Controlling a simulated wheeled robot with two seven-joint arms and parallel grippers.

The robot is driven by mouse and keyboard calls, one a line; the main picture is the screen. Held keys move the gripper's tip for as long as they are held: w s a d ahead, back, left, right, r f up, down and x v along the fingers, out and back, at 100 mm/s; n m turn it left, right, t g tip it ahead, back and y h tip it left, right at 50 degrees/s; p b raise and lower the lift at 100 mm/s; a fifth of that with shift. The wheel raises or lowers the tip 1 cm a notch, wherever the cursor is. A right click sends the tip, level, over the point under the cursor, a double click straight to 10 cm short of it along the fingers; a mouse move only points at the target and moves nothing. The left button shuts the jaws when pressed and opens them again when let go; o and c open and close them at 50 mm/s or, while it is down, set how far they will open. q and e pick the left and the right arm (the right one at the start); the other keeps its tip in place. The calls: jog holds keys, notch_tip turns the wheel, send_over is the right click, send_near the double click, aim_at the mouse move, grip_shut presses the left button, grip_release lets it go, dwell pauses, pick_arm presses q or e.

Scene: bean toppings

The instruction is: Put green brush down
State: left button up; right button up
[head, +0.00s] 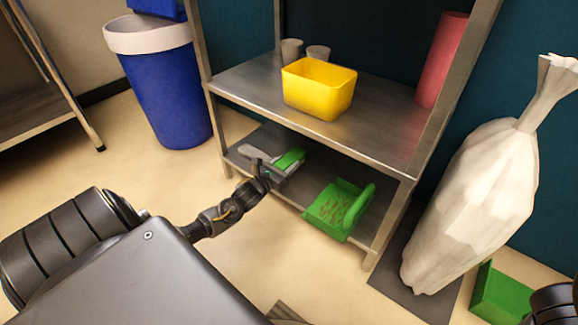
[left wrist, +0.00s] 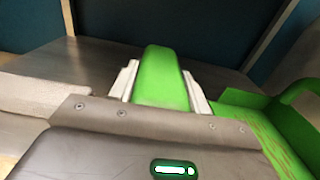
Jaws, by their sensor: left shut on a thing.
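The green brush (head: 290,158) is at the lower shelf (head: 315,170) of the metal rack. My left gripper (head: 277,168) reaches in over the front edge of this shelf and is shut on the brush. In the left wrist view the green brush (left wrist: 163,78) stands between the two pale fingers (left wrist: 162,90). Its far end points toward the back of the shelf. I cannot tell whether the brush touches the shelf; its underside is hidden. My right gripper is not in view; only a dark piece of my right arm shows at the bottom right corner.
A green dustpan (head: 340,208) with brown bits lies right of the brush on the lower shelf. A pale grey thing (left wrist: 30,92) lies left of it. Above, the upper shelf (head: 375,125) carries a yellow bin (head: 318,90). A white sack (head: 480,190) stands to the right.

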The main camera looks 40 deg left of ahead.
pick_arm(q)
jog(key=shift+w+d+f+b, duration=0.1)
jog(key=shift+w+f+b, duration=0.1)
jog(key=shift+f+b, duration=0.85)
jog(key=shift+w+d+f+b, duration=0.1)
jog(key=shift+w+f+b, duration=0.1)
jog(key=shift+f+b, duration=0.85)
jog(key=shift+r, duration=0.2)
jog(key=shift+f, duration=0.1)
jog(key=shift+f, duration=0.15)
jog(key=o, duration=1)
jog(key=shift+o, duration=0.2)
